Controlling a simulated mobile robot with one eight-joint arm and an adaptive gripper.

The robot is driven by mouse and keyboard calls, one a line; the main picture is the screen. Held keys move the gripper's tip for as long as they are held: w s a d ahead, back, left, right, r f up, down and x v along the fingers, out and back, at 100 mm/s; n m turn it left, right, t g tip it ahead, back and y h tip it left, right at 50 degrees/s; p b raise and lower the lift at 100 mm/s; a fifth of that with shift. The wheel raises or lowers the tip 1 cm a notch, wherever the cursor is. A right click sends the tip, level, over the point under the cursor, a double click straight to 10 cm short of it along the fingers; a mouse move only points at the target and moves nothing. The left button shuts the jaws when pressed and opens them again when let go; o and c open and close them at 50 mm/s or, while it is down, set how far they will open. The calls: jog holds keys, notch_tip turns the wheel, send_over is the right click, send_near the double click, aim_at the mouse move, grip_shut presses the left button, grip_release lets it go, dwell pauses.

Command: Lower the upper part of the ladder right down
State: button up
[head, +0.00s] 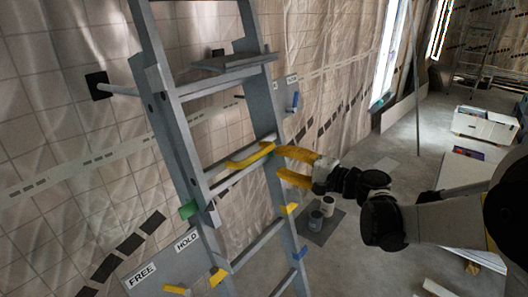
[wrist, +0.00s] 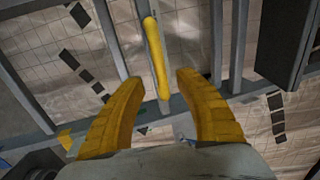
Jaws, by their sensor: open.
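The grey ladder (head: 176,135) stands against the sheeted tile wall in the head view. A yellow grip bar (head: 248,156) sits along one of its rungs; in the wrist view the yellow bar (wrist: 156,55) runs between my fingers. My gripper (head: 280,162), with yellow fingers, is at the right end of that bar, beside the right rail. In the wrist view my gripper (wrist: 160,79) is open, one fingertip on each side of the bar. Whether the fingers touch it cannot be told. A sign (head: 170,265) reading FREE and HOLD is at lower left, with a yellow piece (head: 177,289) below it.
A green block (head: 188,210) and yellow blocks (head: 217,277) are on the ladder's rails. A small platform (head: 225,63) crosses its upper part. A white crate (head: 485,124) is at far right. Floor in the middle is mostly clear.

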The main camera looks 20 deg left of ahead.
aim_at(259, 155)
jog(key=x, duration=0.8)
jog(key=shift+w+a+b, duration=0.15)
jog(key=shift+b, duration=0.2)
jog(key=shift+f, duration=0.15)
grip_shut()
